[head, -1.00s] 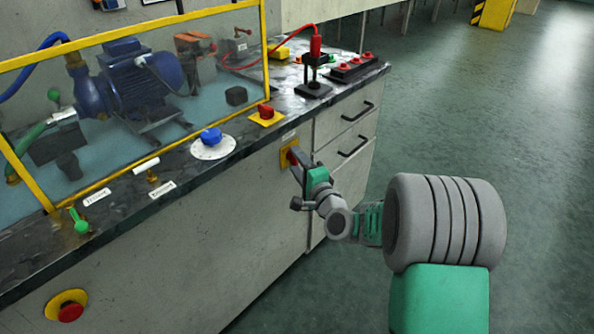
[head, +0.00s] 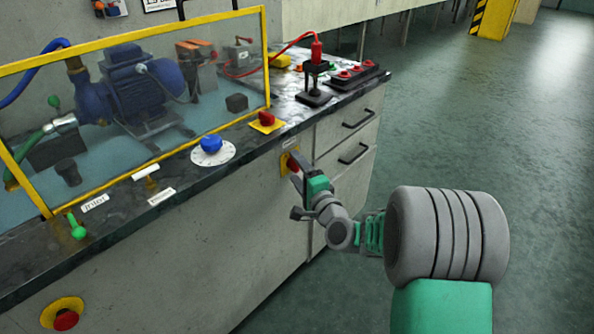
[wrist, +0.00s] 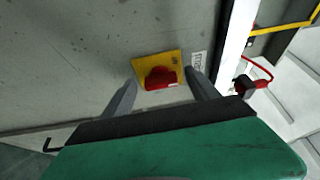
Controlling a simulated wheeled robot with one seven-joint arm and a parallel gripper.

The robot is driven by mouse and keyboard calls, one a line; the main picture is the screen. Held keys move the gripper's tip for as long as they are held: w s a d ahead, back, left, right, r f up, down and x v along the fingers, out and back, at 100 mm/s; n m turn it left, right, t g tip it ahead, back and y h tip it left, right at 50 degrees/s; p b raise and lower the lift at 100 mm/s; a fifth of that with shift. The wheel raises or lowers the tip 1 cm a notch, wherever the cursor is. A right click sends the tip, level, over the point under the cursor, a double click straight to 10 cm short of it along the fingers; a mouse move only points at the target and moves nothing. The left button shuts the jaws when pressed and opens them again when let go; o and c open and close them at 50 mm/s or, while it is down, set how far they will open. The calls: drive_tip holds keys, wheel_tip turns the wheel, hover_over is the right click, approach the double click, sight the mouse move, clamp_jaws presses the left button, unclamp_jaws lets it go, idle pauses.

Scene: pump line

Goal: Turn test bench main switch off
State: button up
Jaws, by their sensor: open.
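The main switch is a red rotary knob (head: 292,163) on a yellow plate (head: 284,166), set in the front of the bench below the worktop edge. In the wrist view the red knob (wrist: 160,78) sits crosswise on its yellow plate (wrist: 148,62), with a small white label (wrist: 198,64) beside it. My gripper (head: 298,174) is open right at the switch. In the wrist view its two fingers (wrist: 162,82) stand to the left and right of the knob, with gaps visible on both sides. I cannot tell how deep the fingertips reach around the knob.
On the worktop (head: 245,142) are another red knob (head: 267,119), a blue dial (head: 211,144) and a green lever (head: 77,229). A red stop button (head: 66,319) is low on the front. Drawers with handles (head: 358,117) lie right of the switch. The floor is clear.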

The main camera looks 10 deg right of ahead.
drive_tip(key=shift+s, duration=0.1)
drive_tip(key=v, duration=0.7)
drive_tip(key=shift+s, duration=0.3)
drive_tip(key=shift+d, duration=0.1)
